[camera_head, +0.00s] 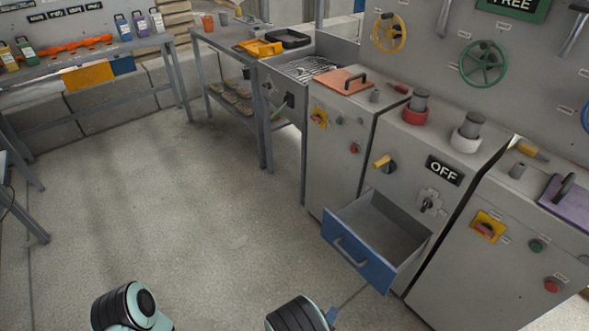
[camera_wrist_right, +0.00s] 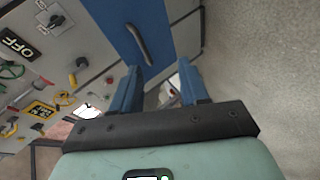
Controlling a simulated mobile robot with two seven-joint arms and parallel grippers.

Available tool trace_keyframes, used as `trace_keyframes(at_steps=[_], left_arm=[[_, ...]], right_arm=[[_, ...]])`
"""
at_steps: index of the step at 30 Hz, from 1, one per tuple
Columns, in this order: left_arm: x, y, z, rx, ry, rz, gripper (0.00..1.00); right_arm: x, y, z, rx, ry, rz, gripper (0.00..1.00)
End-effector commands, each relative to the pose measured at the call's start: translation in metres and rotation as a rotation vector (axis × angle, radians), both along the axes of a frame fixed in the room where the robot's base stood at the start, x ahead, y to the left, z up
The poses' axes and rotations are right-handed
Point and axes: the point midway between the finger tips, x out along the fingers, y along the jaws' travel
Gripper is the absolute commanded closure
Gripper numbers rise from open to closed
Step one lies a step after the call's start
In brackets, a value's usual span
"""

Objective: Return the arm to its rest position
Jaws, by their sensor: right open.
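My right gripper (camera_wrist_right: 160,80) shows in the right wrist view with its two blue fingers apart and nothing between them. Beyond the fingertips is the blue drawer front (camera_wrist_right: 120,22) with its grey handle (camera_wrist_right: 139,43); the gripper is apart from the handle. In the head view the blue-fronted drawer (camera_head: 352,252) stands pulled out of the grey cabinet marked OFF, and its visible inside is empty. My right arm shows at the bottom centre of that view. Part of my left arm shows at the bottom left, with its gripper out of view.
Grey cabinets (camera_head: 334,160) with knobs, buttons and lids line the right side. A shelved table (camera_head: 232,100) stands at the back, and a workbench (camera_head: 60,70) with bottles is at the upper left. The concrete floor (camera_head: 170,200) at centre-left is clear.

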Motion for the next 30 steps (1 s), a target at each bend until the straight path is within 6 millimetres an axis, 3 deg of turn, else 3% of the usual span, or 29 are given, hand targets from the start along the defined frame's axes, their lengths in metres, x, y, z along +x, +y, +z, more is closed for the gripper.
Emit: trace_keyframes(at_steps=[1,6,9,12,18,25,27,30], left_arm=[[0.0,0.0,-0.007,0.001,-0.004,0.001,0.57],[0.003,0.001,-0.025,0.007,-0.021,0.007,0.57],[0.005,0.002,-0.038,0.009,-0.033,0.01,0.57],[0.008,0.002,-0.048,0.01,-0.044,0.013,0.57],[0.014,0.002,-0.062,0.014,-0.062,0.017,0.57],[0.018,0.002,-0.077,0.016,-0.076,0.021,0.57],[0.016,0.002,-0.053,0.014,-0.072,0.018,0.57],[0.014,0.002,-0.034,0.012,-0.062,0.016,0.57]], right_arm=[[-0.011,-0.013,-0.023,0.079,0.052,-0.041,0.56],[-0.064,-0.038,-0.091,0.42,0.238,-0.218,0.56],[-0.106,-0.044,-0.124,0.662,0.359,-0.378,0.56],[-0.143,-0.042,-0.14,0.863,0.458,-0.529,0.56],[-0.194,-0.034,-0.146,1.122,0.596,-0.763,0.56],[-0.236,-0.028,-0.138,1.309,0.719,-0.975,0.56],[-0.235,-0.025,-0.116,1.298,0.723,-0.961,0.56],[-0.237,-0.025,-0.098,1.294,0.732,-0.962,0.56]])
